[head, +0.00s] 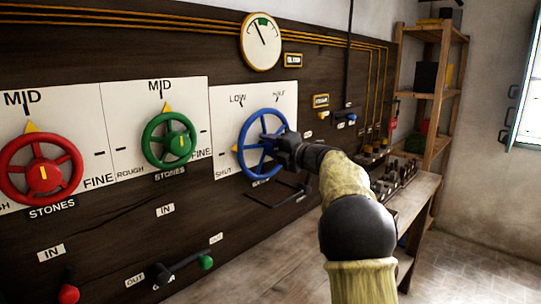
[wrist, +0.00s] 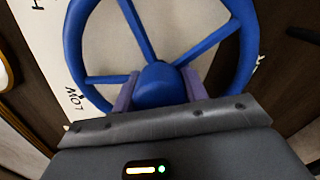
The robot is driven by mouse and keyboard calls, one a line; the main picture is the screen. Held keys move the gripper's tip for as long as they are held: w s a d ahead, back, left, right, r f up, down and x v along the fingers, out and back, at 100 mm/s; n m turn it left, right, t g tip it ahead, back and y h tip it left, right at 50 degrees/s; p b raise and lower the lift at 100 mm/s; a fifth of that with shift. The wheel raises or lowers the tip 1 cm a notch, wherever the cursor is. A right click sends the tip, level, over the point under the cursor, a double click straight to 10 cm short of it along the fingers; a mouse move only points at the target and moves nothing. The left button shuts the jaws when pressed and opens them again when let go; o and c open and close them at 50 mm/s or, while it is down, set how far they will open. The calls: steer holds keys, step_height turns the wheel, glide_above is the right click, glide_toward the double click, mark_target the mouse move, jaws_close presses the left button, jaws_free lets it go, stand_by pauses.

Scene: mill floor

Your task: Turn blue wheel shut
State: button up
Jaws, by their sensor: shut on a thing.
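The blue wheel (head: 246,133) is a spoked handwheel on a white panel marked SHUT, LOW and HALF. Its yellow pointer (head: 235,148) is at the left side, between LOW and SHUT. My gripper (head: 283,150) reaches it from the right and covers part of its right side. In the wrist view, the blue wheel (wrist: 243,50) fills the upper middle. There my gripper (wrist: 158,90) has a finger on each side of the wheel's hub and is shut on it. The lower part of the rim is hidden behind the gripper body.
A green wheel (head: 147,141) and a red wheel (head: 14,177) are on panels to the left. A round gauge (head: 261,41) hangs above. A wooden bench (head: 419,188) and shelf (head: 446,70) stand to the right.

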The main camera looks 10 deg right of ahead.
steer(key=shift+f+n+b, duration=0.15)
steer(key=shift+n+b, duration=0.25)
steer(key=shift+n, duration=0.2)
steer(key=o, duration=1)
steer(key=b+v, duration=0.2)
steer(key=v, duration=1.5)
steer(key=shift+d, duration=0.25)
